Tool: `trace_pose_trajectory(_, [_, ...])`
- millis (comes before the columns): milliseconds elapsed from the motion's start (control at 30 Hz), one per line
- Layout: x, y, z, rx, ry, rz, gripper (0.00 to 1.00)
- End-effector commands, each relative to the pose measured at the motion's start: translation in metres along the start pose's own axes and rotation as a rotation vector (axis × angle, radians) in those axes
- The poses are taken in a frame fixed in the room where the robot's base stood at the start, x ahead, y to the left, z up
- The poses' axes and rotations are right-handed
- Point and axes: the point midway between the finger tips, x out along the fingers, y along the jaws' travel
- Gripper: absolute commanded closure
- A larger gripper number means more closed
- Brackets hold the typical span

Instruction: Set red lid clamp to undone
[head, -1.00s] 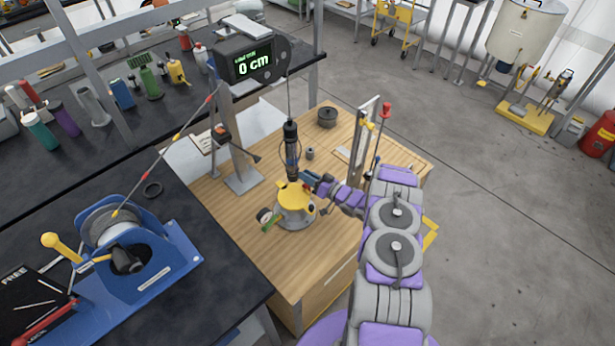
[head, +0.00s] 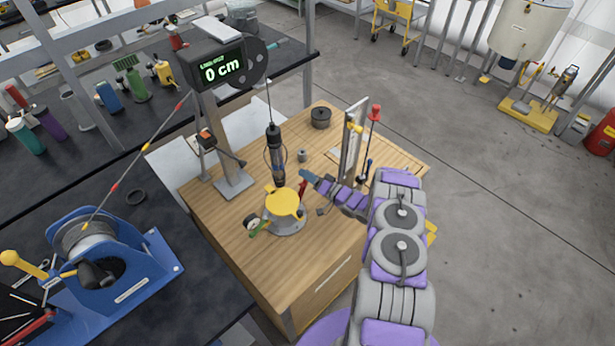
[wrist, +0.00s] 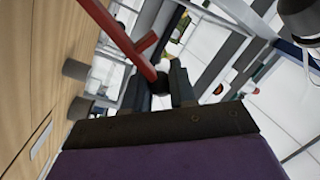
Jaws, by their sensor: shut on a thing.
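A grey pot (head: 288,227) with a yellow lid (head: 283,201) stands on the wooden bench. The red lid clamp (head: 303,188) shows as a small red lever at the lid's right edge, tilted up and outward. My gripper (head: 307,177) is at the lever's upper end, right of the lid. In the wrist view the clamp (wrist: 122,38) is a long red bar with a short side branch. Its dark end lies between the two fingers of my gripper (wrist: 160,86), which are shut on it. The clamp's pivot is not clear.
A dark cylinder (head: 275,155) hangs on a line above the lid. A metal frame (head: 353,140) and a red-topped rod (head: 373,125) stand right of my gripper. A blue winch (head: 110,265) sits on the black table at left. A display (head: 221,69) reads 0 cm.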

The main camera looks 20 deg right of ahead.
Motion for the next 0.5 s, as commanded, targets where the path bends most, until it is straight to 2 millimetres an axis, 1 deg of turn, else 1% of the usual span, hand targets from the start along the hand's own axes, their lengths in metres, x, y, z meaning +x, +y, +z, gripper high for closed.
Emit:
trace_pose_trajectory(33, [-0.0043, 0.004, -0.0068, 0.01, 0.018, 0.01, 1.0])
trace_pose_trajectory(367, [-0.0043, 0.0059, -0.0092, 0.033, 0.019, 0.002, 1.0])
trace_pose_trajectory(400, [-0.0044, 0.0063, -0.0094, 0.034, 0.019, 0.001, 0.72])
trace_pose_trajectory(500, [-0.0044, 0.0069, -0.0097, 0.034, 0.019, 0.001, 0.62])
